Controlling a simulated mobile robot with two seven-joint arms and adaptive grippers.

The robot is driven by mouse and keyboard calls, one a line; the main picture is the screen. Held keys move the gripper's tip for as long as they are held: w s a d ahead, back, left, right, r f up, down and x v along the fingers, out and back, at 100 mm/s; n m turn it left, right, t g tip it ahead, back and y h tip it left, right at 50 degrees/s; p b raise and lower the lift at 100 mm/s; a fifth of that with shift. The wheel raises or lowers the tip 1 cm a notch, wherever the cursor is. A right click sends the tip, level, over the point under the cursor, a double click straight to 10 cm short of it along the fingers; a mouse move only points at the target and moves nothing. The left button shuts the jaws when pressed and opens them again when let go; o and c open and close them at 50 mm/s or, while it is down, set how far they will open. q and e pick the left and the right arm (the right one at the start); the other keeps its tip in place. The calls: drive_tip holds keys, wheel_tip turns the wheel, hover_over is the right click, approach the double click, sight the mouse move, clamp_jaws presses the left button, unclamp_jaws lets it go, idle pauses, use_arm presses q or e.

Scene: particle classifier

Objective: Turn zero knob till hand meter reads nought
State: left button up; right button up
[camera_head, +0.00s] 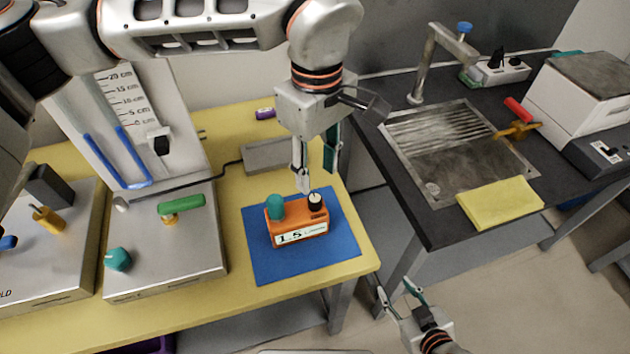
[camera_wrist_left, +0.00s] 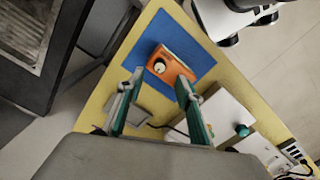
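In the left wrist view, the meter (camera_wrist_left: 178,71) and dark knob (camera_wrist_left: 158,67) lie beyond the spread fingertips (camera_wrist_left: 160,81); the teal knob is not visible. My right gripper (camera_head: 398,290) is open, low beyond the table's front edge.
A grey block (camera_head: 268,154) with a cable stands behind the mat. A metal box with a green-handled valve (camera_head: 182,205) and a scale panel (camera_head: 128,105) are left.

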sight(315, 198)
use_arm(q)
drive_tip(key=shift+w+a+f, duration=0.15)
drive_tip(key=shift+f, duration=3.65)
clamp_jaws()
